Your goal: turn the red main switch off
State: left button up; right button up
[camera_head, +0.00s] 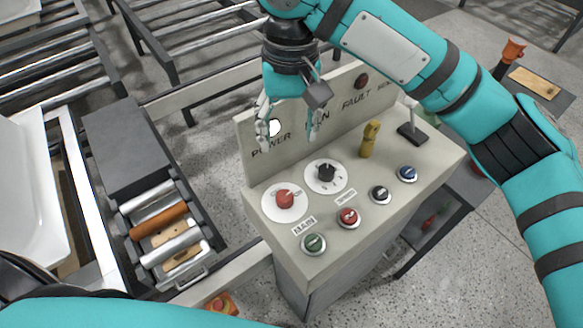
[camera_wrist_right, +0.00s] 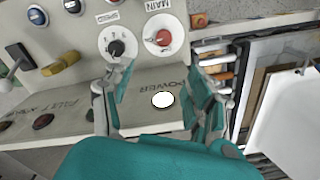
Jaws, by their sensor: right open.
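The red main switch (camera_head: 284,198) is a round red knob on a white dial, on the sloped top of the control console (camera_head: 262,228). It also shows in the right wrist view (camera_wrist_right: 163,38), ahead of the fingers. A "MAIN" label (camera_head: 303,226) lies in front of the dial. My right gripper (camera_head: 291,138) is open and empty, in front of the upright panel and above and behind the red switch, not touching it. Its two fingers frame the white POWER lamp in the right wrist view (camera_wrist_right: 162,68). My left gripper is out of view.
A black speed knob (camera_head: 327,172) sits right beside the red switch. A yellow-brown handle (camera_head: 370,139) and black-based lever (camera_head: 412,132) stand right. A roller conveyor (camera_head: 165,225) lies left.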

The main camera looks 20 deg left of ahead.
send_over(285, 195)
notch_tip(285, 195, down, 6)
jog(key=f, duration=0.1)
notch_tip(285, 195, down, 9)
jog(key=shift+s+r+p, duration=0.1)
jog(key=shift+r+p, duration=0.1)
jog(key=shift+p, duration=0.15)
jog(key=shift+f, duration=0.45)
jog(key=c, duration=1.1)
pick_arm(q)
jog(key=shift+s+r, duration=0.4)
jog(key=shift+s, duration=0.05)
pick_arm(e)
jog(key=shift+n, duration=0.3)
jog(key=shift+c, duration=0.2)
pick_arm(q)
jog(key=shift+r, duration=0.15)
